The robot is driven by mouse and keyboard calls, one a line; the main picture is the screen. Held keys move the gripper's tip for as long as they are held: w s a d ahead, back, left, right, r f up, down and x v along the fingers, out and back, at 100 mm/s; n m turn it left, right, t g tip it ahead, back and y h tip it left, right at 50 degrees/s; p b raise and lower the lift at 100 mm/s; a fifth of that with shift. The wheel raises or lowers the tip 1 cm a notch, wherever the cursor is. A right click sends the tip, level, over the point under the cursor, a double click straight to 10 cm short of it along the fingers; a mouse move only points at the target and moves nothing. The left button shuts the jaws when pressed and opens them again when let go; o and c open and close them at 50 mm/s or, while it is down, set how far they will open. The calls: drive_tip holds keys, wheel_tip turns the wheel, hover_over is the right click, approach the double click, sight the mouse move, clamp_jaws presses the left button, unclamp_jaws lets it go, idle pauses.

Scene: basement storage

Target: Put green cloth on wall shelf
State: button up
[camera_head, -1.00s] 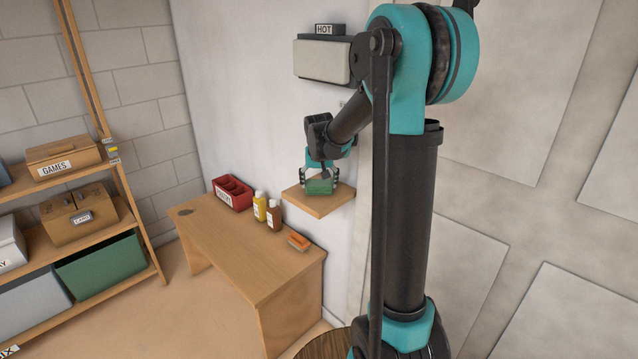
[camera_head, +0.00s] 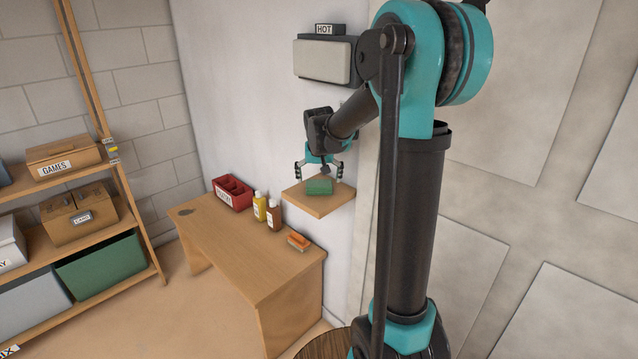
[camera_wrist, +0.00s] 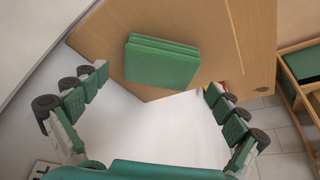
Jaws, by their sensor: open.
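The green cloth (camera_head: 319,186) is a folded pad lying on the small wooden wall shelf (camera_head: 318,207). In the wrist view the cloth (camera_wrist: 161,62) lies flat on the shelf board (camera_wrist: 97,40), near one of its edges. My gripper (camera_head: 319,172) is just above the cloth, with its fingers spread wide. In the wrist view the fingers of my gripper (camera_wrist: 154,80) are apart on both sides, with nothing between them, and the cloth is clear of them.
A wooden desk (camera_head: 240,255) stands below and left of the shelf, with a red bin (camera_head: 232,194), a yellow bottle (camera_head: 260,207), a brown bottle (camera_head: 274,215) and an orange brush (camera_head: 299,241). A grey wall box (camera_head: 325,60) hangs above. Storage shelving (camera_head: 130,195) stands at left.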

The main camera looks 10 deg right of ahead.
drive_tip(key=d+v, duration=0.1)
drive_tip(key=v, duration=0.9)
drive_tip(key=s+d+f+n, duration=0.1)
drive_tip(key=s+f, duration=0.9)
drive_tip(key=s, duration=0.3)
drive_tip(key=s+d+f, duration=0.2)
drive_tip(key=s+f, duration=0.8)
drive_tip(key=s, duration=0.4)
drive_tip(key=shift+n+y, duration=0.4)
drive_tip(key=shift+s, duration=0.1)
